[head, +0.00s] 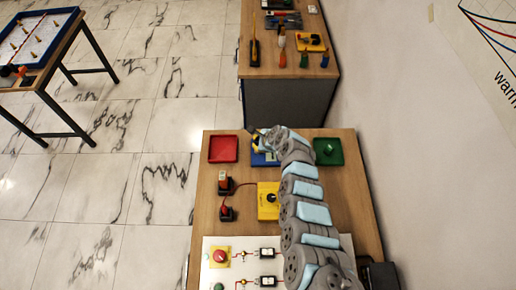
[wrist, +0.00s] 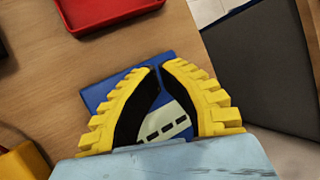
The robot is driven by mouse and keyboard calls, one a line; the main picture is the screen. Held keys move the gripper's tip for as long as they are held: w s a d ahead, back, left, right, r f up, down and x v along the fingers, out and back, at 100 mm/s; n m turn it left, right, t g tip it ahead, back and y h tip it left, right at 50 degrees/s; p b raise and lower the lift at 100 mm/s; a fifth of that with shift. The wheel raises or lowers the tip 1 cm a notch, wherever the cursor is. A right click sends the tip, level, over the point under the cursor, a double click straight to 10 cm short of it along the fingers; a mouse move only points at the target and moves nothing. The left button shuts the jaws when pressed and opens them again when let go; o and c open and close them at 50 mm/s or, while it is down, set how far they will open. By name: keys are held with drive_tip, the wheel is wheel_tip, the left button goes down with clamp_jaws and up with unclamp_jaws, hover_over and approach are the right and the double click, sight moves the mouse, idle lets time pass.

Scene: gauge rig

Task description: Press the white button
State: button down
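I cannot clearly make out a white button in either view. A white control panel (head: 230,272) lies at the near end of the table, with a red button on a yellow plate (head: 220,257) and small green controls at its left edge. My arm covers the panel's right side. My gripper (wrist: 161,66) has yellow ridged fingers with black pads; its tips come together and nothing is seen gripped. It is over the blue tray (wrist: 102,95) at the table's far end, away from the panel. A pale piece with dark marks shows between the fingers.
A red tray (head: 223,149) and a green tray (head: 328,152) flank the blue one. A yellow box with a dial (head: 268,201) and small red-topped blocks (head: 226,184) stand mid-table. A tool cabinet (head: 287,100) stands beyond; a wall is on the right.

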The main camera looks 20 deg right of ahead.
drive_tip(key=shift+f, duration=0.1)
drive_tip(key=shift+f+b, duration=0.3)
drive_tip(key=shift+f+b, duration=0.4)
drive_tip(key=shift+f, duration=0.15)
idle(0.8)
drive_tip(key=shift+r, duration=0.15)
drive_tip(key=shift+r+p, duration=0.85)
drive_tip(key=shift+p, duration=0.15)
wheel_tip(320, 180, up, 5)
drive_tip(key=p, duration=0.5)
drive_tip(key=shift+w, duration=0.1)
idle(0.8)
